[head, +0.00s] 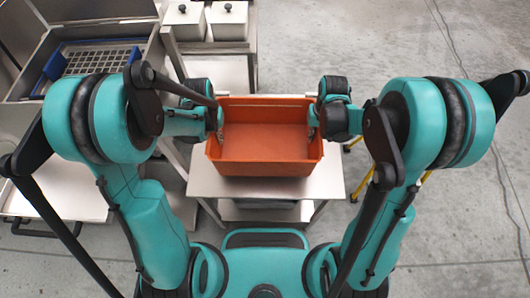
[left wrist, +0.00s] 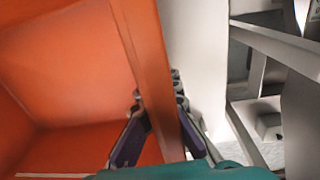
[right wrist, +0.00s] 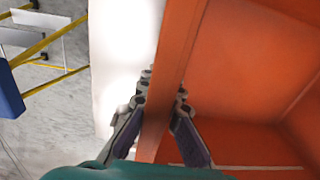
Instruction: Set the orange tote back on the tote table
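The orange tote (head: 265,168) is open-topped, looks empty inside and appears level in front of me. It is over the pale tote table (head: 330,182); I cannot tell whether it rests on the top or hangs just above it. My left gripper (head: 220,130) has its fingers on both sides of the tote's left wall, also seen in the left wrist view (left wrist: 160,110). My right gripper (head: 311,130) pinches the right wall the same way, as in the right wrist view (right wrist: 161,108). The tote's underside is hidden.
A steel unit with a blue-framed grid tray (head: 95,58) stands at the left. Two white lidded containers (head: 228,20) sit on a stand behind the tote. Yellow legs (head: 353,146) show right of the table. The floor (head: 380,40) at the right is mostly clear, with a cable along it.

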